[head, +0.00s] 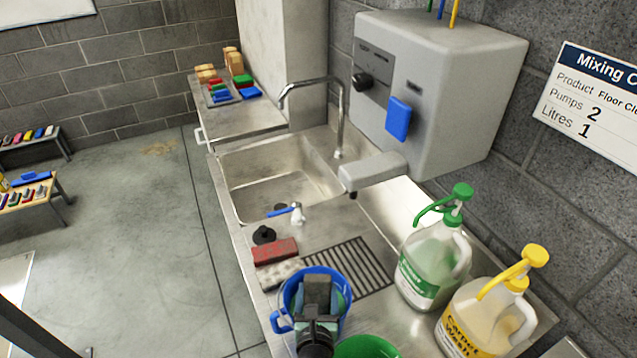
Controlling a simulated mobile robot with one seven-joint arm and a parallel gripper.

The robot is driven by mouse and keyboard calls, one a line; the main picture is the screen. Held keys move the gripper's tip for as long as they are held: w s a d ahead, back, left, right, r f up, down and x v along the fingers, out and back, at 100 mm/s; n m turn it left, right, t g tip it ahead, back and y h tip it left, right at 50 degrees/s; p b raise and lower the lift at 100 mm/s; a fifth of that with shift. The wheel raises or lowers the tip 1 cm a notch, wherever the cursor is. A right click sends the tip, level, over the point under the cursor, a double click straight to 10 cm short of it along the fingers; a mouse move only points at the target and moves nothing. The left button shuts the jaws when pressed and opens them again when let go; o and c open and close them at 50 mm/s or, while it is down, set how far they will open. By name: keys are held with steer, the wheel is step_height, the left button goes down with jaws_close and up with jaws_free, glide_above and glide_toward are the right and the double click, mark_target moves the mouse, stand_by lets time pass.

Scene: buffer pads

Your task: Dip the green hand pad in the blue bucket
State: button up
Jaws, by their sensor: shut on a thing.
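The blue bucket (283,320) stands on the steel counter at the bottom centre, with a wire handle at its left. My gripper (317,288) reaches down into its mouth from the near side. It is shut on a green, teal-looking pad (342,297), which I take to be the green hand pad. Only its edges show beside the fingers. The gripper hides most of the pad and of the bucket's inside, so I cannot tell the liquid level or whether the pad touches it.
A green bucket (367,347) stands close at the right. Green-topped (433,262) and yellow-topped (487,315) pump bottles stand further right. A red brush block (274,251) and a pale block (278,274) lie behind the blue bucket, before the sink (232,190).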

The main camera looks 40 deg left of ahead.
steer(key=o, duration=1.3)
steer(key=shift+c, duration=0.2)
steer(key=p+v, duration=0.3)
steer(key=v, duration=1)
stand_by(2.2)
